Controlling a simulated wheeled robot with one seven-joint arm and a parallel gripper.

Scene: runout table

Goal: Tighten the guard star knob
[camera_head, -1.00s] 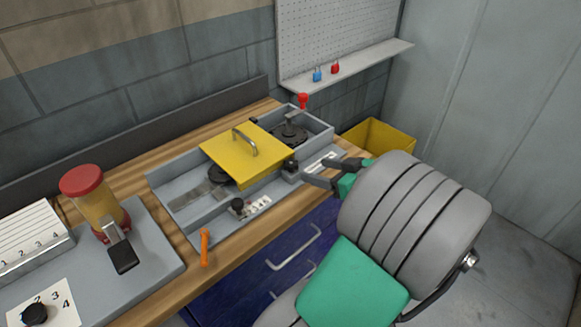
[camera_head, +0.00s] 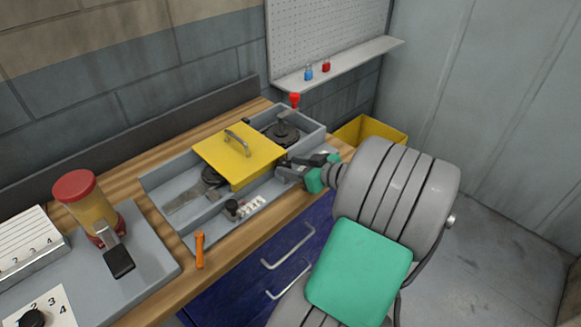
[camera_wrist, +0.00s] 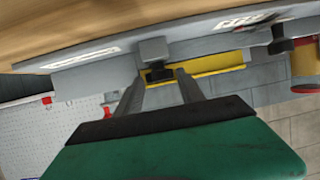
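The yellow guard (camera_head: 238,156) with a metal handle lies over the grey fixture (camera_head: 180,207) on the bench, and looks closed. The black star knob (camera_wrist: 158,75) is at the guard's front right corner, beside a grey block (camera_wrist: 153,49). In the head view my gripper (camera_head: 296,167) is at that corner and partly hides the knob. In the wrist view the fingers reach up on either side of the knob and stand apart, with a visible gap. Whether either finger touches the knob cannot be told.
A smaller black knob (camera_head: 232,207) with a white label sits on the fixture's front. A red-tipped lever (camera_head: 294,100) rises behind the guard. A yellow bin (camera_head: 372,131) is beyond the bench's right end.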

